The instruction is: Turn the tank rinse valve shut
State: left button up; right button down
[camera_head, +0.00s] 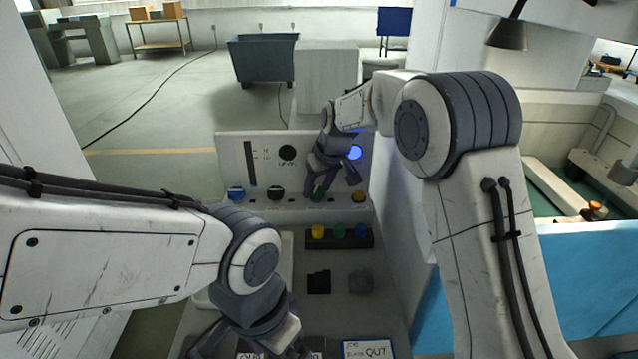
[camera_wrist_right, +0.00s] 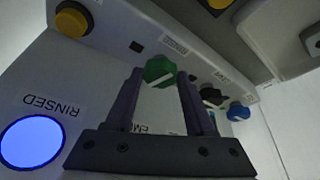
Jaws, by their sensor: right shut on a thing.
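A control panel (camera_head: 230,160) carries a row of knobs: blue (camera_head: 237,193), black (camera_head: 276,192), green (camera_head: 318,195) and yellow (camera_head: 358,196). My right gripper (camera_head: 333,184) reaches down over the green knob. In the right wrist view the green knob (camera_wrist_right: 158,70) sits between the two fingers of this gripper (camera_wrist_right: 158,88), which is shut on it. A white mark shows on the knob's edge.
A blue-lit disc labelled "RINSED" (camera_wrist_right: 32,142) glows on the panel. A dark block (camera_head: 318,243) with yellow, green and blue round tops stands below the panel. Two dark small pieces (camera_head: 318,282) and labelled cards (camera_head: 368,350) lie on the bench. A white wall stands close on the right.

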jog(key=m, duration=0.1)
jog(key=m+h+p, duration=0.1)
jog(key=m, duration=0.1)
jog(key=shift+s+a+m, duration=0.1)
jog(key=shift+a+m, duration=0.1)
jog(key=shift+m, duration=0.1)
jog(key=m+h, duration=0.1)
jog(key=m, duration=0.2)
jog(key=shift+a+m+t+h, duration=0.2)
jog(key=shift+m+t+h, duration=0.1)
jog(key=shift+h, duration=0.1)
jog(key=m+h, duration=0.1)
jog(key=m, duration=0.3)
jog(key=shift+a+h+b, duration=0.15)
jog(key=shift+h+b, duration=0.2)
jog(key=shift+h, duration=0.05)
jog(key=shift+w+m+g+h+p, duration=0.1)
jog(key=shift+m+g+h+p, duration=0.2)
jog(key=shift+m, duration=0.65)
jog(key=shift+w+m+g+h+p, duration=0.15)
jog(key=shift+m+g, duration=0.25)
jog(key=shift+m, duration=0.55)
jog(key=c, duration=0.5)
grip_release()
jog(key=shift+s, duration=0.1)
jog(key=v, duration=1)
jog(key=shift+a+r+b, duration=0.2)
jog(key=shift+r+b, duration=0.05)
jog(key=shift+b, duration=0.05)
